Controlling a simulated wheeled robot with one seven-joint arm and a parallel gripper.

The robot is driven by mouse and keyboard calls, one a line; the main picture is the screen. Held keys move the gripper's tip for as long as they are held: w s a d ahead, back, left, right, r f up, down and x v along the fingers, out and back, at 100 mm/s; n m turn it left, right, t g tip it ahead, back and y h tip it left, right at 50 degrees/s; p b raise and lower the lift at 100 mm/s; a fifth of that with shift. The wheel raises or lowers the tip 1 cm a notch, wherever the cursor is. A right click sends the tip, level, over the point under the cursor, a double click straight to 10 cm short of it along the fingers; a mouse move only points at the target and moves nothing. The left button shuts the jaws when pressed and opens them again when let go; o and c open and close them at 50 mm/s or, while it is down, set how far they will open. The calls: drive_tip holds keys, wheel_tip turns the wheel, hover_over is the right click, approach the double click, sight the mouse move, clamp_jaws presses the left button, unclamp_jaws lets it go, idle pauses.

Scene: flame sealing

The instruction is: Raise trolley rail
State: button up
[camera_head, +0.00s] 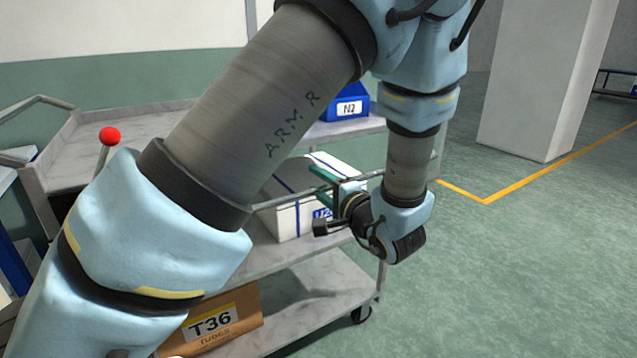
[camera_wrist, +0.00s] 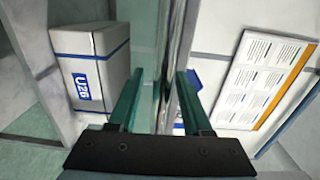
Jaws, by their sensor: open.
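The trolley (camera_head: 318,283) is grey, with several shelves, and stands in front of me. Its thin metal rail (camera_head: 280,199) runs along the front edge of the middle shelf, partly hidden by my arm and gripper. My gripper (camera_head: 322,180) is at this rail, its green fingers pointing toward the trolley. In the wrist view the rail (camera_wrist: 181,45) runs upright through the picture, between the open fingers of my gripper (camera_wrist: 161,76). I cannot tell whether either finger touches it.
A white U26 box (camera_head: 290,215) with blue bands stands on the middle shelf behind the rail; it also shows in the wrist view (camera_wrist: 88,65). A brown T36 box (camera_head: 225,318) is low down, a blue N2 box (camera_head: 345,104) on top. A red-knobbed lever (camera_head: 109,135) is left. Floor at right is clear.

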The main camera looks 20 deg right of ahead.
clamp_jaws()
idle(1.3)
